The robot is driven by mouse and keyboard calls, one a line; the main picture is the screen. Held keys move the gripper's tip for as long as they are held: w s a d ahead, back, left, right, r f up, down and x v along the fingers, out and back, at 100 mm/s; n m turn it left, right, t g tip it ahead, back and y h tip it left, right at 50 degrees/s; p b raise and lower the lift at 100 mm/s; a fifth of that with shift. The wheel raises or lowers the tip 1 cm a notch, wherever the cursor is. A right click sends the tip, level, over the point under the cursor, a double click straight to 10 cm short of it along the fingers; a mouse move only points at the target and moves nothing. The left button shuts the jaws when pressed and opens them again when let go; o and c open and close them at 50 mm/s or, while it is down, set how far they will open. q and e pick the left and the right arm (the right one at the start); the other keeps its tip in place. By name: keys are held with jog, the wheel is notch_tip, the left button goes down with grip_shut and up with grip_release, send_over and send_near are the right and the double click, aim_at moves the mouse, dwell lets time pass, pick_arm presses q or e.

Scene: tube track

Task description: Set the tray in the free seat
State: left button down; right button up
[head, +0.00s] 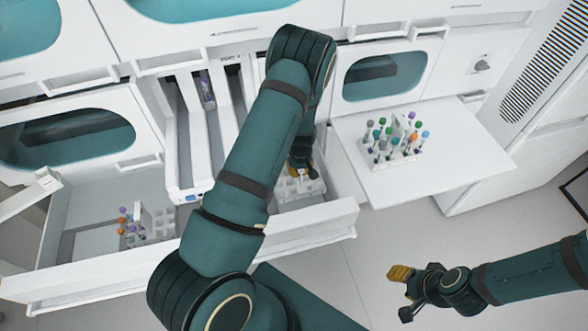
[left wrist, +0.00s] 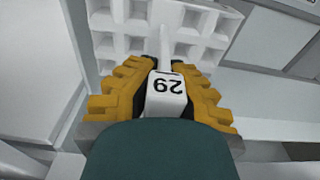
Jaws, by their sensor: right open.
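A white tray with empty square holes (head: 290,190) is in the right part of an open drawer in the head view, partly hidden by my left arm. I cannot tell whether the tray rests on the drawer floor. My right gripper (head: 402,292) is open and empty, away from the drawer at lower right.
A second tray (head: 155,226) with some capped tubes stands in the left part of the drawer. A tray full of coloured-cap tubes (head: 398,158) stands on a pulled-out white shelf (head: 440,172). A narrow open unit (head: 185,180) stands between.

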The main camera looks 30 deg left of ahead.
aim_at(299, 181)
pick_arm(q)
jog(key=shift+f, duration=0.1)
jog(key=shift+d+f+b, duration=0.1)
jog(key=shift+f+b, duration=1.6)
jog(key=shift+f, duration=0.8)
jog(key=shift+f, duration=0.15)
jog(key=shift+f+b, duration=0.3)
jog(key=shift+b, duration=0.2)
jog(key=shift+f+b, duration=0.3)
jog(key=shift+f, duration=0.05)
jog(key=c, duration=1.1)
grip_release()
jog(key=shift+o, duration=0.2)
